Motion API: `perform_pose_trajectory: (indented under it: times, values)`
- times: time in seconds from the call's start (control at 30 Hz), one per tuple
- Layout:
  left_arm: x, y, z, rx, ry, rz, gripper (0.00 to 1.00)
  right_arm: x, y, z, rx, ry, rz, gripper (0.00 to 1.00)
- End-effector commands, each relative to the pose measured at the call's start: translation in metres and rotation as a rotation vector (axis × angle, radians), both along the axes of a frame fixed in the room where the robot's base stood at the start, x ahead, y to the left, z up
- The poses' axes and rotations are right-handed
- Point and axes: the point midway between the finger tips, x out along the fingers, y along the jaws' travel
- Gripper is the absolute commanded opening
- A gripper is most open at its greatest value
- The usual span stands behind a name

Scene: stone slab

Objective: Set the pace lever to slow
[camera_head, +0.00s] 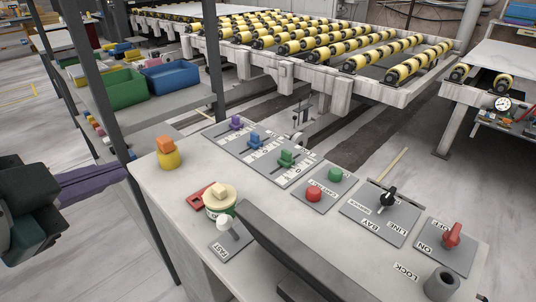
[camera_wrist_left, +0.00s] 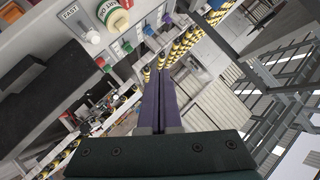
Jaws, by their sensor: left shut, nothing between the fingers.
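The pace lever is a white knob (camera_head: 223,223) on a small grey plate (camera_head: 232,243) marked FAST, at the front left of the slab. The knob also shows at the top left of the left wrist view (camera_wrist_left: 92,37), near the FAST label. No slow label is readable; a dark bar covers part of the plate's right side. My left gripper (camera_head: 122,176) has long purple fingers and is shut and empty. It is left of the slab, by a dark upright post, apart from the lever. Its fingers also show in the left wrist view (camera_wrist_left: 163,76). My right gripper is not in view.

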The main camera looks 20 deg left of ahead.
Motion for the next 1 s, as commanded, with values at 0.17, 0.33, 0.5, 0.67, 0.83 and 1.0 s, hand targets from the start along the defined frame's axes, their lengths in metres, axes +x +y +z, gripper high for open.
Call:
perform_pose_trajectory:
  times: [0.17,0.33,0.5,0.67,0.83,1.0]
  values:
    - [0.008,0.012,-0.061,0.122,-0.133,-0.073,0.00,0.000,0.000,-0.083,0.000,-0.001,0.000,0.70]
    - [0.010,0.018,-0.098,0.243,-0.257,-0.150,0.00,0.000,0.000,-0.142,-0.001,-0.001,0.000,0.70]
    - [0.008,0.020,-0.135,0.363,-0.381,-0.231,0.00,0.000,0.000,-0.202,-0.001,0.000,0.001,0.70]
    - [0.001,0.018,-0.171,0.475,-0.495,-0.312,0.00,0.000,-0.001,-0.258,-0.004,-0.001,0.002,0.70]
    - [-0.010,0.014,-0.209,0.589,-0.617,-0.399,0.00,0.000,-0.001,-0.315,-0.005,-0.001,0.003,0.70]
    - [-0.024,0.009,-0.238,0.679,-0.716,-0.474,0.00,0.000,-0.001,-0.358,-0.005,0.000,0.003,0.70]
